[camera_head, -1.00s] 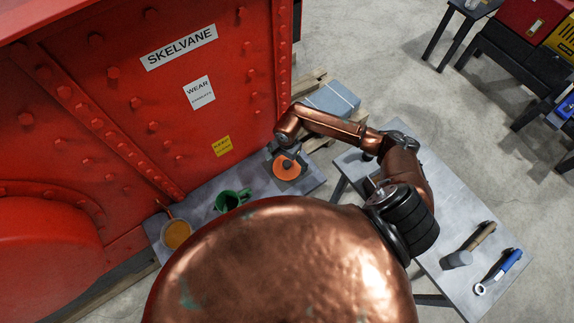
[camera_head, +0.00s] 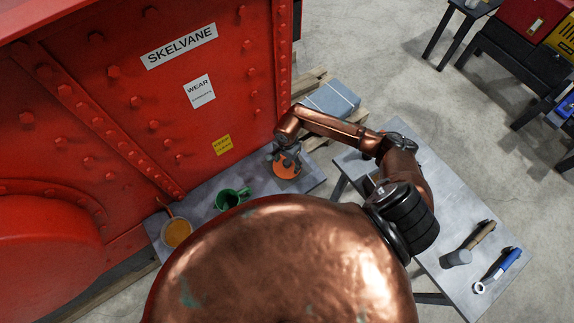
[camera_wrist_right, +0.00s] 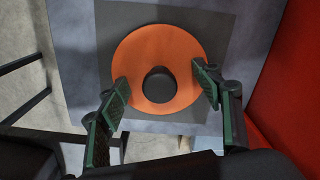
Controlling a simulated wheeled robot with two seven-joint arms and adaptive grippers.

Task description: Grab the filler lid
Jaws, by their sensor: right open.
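The filler lid (camera_head: 287,170) is an orange disc with a dark round knob at its middle. It lies on a dark square patch on the grey bench. It also shows in the right wrist view (camera_wrist_right: 134,52), near the top middle. My right gripper (camera_head: 285,157) is over the lid in the head view and covers its far part. In the right wrist view my right gripper (camera_wrist_right: 162,80) is open, with one finger on each side of the lid's lower half. The knob lies between the fingers and apart from both. My left gripper is not in view.
The red riveted machine wall (camera_head: 240,70) stands close beside the bench (camera_head: 203,197). A green mug-like container (camera_head: 230,199) and a pan of amber liquid (camera_head: 177,232) stand left of the lid. A hammer (camera_head: 460,256) and a wrench (camera_head: 497,272) lie on the right table.

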